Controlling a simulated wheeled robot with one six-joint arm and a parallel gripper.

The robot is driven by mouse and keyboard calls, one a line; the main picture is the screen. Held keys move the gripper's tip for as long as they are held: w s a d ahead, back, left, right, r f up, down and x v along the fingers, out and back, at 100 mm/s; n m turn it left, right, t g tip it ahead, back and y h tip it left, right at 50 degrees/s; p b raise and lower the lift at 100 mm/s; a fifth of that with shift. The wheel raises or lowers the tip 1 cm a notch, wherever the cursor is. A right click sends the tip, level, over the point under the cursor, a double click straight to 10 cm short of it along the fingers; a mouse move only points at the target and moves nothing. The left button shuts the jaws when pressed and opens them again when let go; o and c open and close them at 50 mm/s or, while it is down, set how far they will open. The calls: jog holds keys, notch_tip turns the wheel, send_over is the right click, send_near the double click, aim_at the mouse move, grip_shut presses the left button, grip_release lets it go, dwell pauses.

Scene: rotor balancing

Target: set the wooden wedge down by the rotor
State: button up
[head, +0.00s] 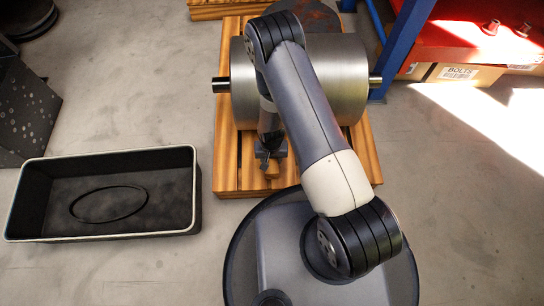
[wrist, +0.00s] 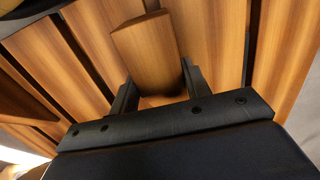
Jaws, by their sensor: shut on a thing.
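The wooden wedge (wrist: 150,52) is between the two fingers of my gripper (wrist: 155,88) in the wrist view, and the fingers are shut on it. In the head view the wedge (head: 271,171) shows as a small wooden piece under my gripper (head: 270,160), over the front part of the slatted wooden pallet (head: 228,165). The rotor (head: 345,85), a big grey metal cylinder with a shaft stub at each end, lies on the pallet just behind my gripper. My arm hides part of the rotor. I cannot tell whether the wedge touches the slats.
A black tray (head: 197,190) with a dark ring (head: 108,204) in it stands on the floor at the left. A perforated dark box (head: 22,110) is at the far left. A blue post (head: 402,45) and red shelf (head: 470,45) with cardboard boxes (head: 455,74) stand at the right.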

jog(key=o, duration=1.1)
jog(key=shift+f, duration=0.1)
jog(key=shift+c, duration=0.2)
notch_tip(320, 180, up, 12)
jog(key=p, duration=0.4)
jog(key=shift+p, duration=0.35)
